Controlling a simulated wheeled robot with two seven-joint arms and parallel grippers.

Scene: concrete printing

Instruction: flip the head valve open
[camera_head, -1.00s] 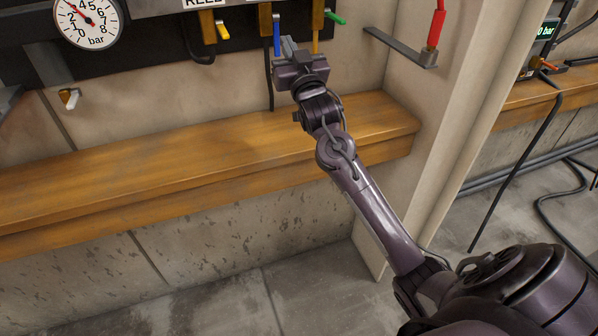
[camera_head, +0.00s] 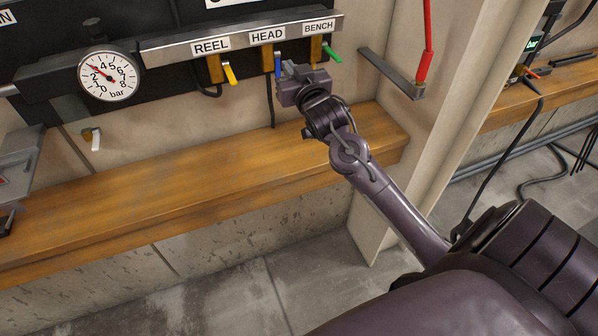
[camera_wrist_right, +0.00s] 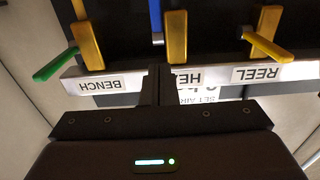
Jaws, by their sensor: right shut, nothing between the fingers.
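The head valve is a brass body (camera_head: 267,62) under the HEAD label, with a blue lever (camera_head: 277,63) hanging down. In the right wrist view, which is upside down, its brass body (camera_wrist_right: 176,38) and blue lever (camera_wrist_right: 156,18) show beside the partly covered HEAD label. My right gripper (camera_head: 288,68) is just right of the blue lever in the head view, partly in front of the bench valve. In the wrist view its fingers (camera_wrist_right: 155,85) are shut and empty, pointing toward the blue lever. I cannot tell whether they touch it. My left gripper is not in view.
The bench valve's green lever (camera_head: 332,54) sticks out to the right, close to my gripper. A pressure gauge (camera_head: 108,76) is further left. A wooden ledge (camera_head: 170,188) below is mostly clear. A metal bracket (camera_head: 393,74) is at right.

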